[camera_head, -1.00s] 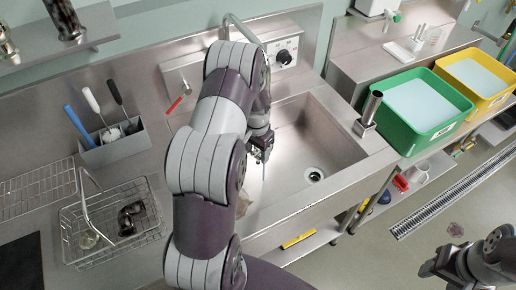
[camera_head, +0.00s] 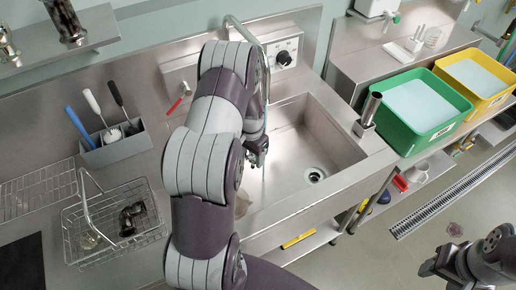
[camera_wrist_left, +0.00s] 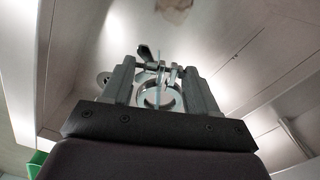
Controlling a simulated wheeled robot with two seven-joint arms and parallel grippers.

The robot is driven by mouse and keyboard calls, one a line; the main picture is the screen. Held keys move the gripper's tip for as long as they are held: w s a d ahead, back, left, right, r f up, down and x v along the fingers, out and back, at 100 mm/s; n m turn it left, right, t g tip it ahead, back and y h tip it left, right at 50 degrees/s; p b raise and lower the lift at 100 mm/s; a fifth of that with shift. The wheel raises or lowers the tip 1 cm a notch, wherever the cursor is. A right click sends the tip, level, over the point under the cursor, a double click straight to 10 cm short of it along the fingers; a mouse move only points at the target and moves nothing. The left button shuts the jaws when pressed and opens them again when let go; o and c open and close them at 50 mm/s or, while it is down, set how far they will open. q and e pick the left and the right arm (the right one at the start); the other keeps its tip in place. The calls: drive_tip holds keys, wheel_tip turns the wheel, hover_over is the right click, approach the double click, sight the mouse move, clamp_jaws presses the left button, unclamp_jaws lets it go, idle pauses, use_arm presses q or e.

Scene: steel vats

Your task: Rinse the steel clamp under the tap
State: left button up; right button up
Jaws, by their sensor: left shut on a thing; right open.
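My left gripper (camera_head: 257,152) is over the steel sink (camera_head: 320,148), below the tap (camera_head: 250,36). In the left wrist view its fingers (camera_wrist_left: 160,88) are shut on the steel clamp (camera_wrist_left: 150,97), a shiny ring with a bolt and a dark wing-shaped end. In the head view the gripper and arm mostly hide the clamp. A thin pale streak (camera_wrist_left: 157,44), which looks like running water, passes at the clamp. A brown patch (camera_wrist_left: 173,10) lies on the sink floor. My right gripper (camera_head: 436,264) is open and empty at the lower right, away from the counter.
A wire basket (camera_head: 68,238) with a dark fitting (camera_head: 131,217) stands left of the sink. Behind it is a grey holder (camera_head: 118,150) with brushes. A red lever (camera_head: 174,107) is on the counter's back. Green (camera_head: 412,138) and yellow (camera_head: 490,108) bins stand right.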

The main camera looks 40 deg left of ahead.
use_arm(q)
drive_tip(key=s+d+p, duration=0.1)
drive_tip(key=s, duration=0.5)
drive_tip(key=shift+p, duration=0.35)
idle(0.9)
drive_tip(key=s+r+p, duration=0.4)
drive_tip(key=s, duration=0.1)
drive_tip(key=shift+d+p, duration=0.4)
